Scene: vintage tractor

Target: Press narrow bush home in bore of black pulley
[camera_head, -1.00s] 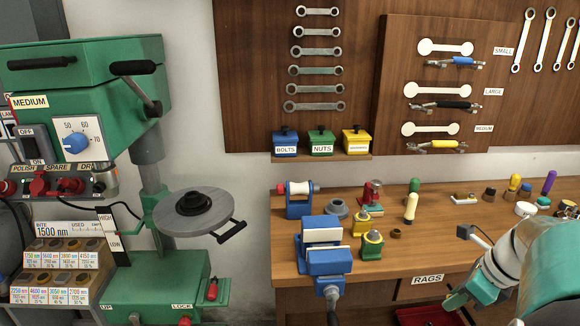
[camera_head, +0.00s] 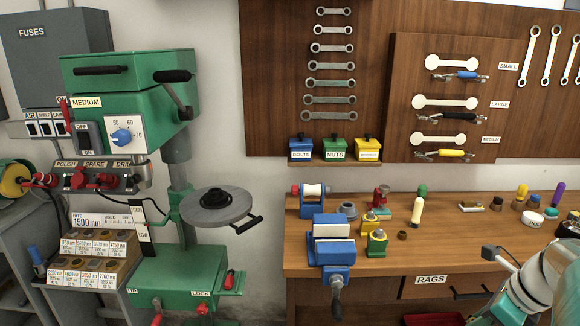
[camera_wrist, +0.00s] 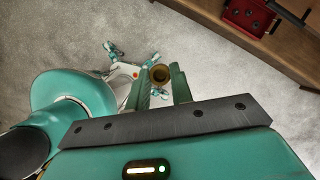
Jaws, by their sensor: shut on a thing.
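The black pulley (camera_head: 212,199) lies flat on the round grey table (camera_head: 232,213) of the green drill press, left of the workbench. Its bore is too small to make out. In the wrist view, my gripper (camera_wrist: 161,80) is shut on a small brass-coloured ring, the bush (camera_wrist: 160,74), held at the fingertips with its round opening showing. The bush is over open floor, well apart from the pulley. In the head view, only part of my arm shows at the lower right; the fingertips and the bush do not show there.
The press (camera_head: 130,95) has levers and a green base. A rack of labelled bushes (camera_head: 95,260) stands left of its column. The wooden bench (camera_head: 465,245) carries a blue vise (camera_head: 333,240), another small brown ring (camera_head: 402,235) and several tools. Open floor shows in the wrist view.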

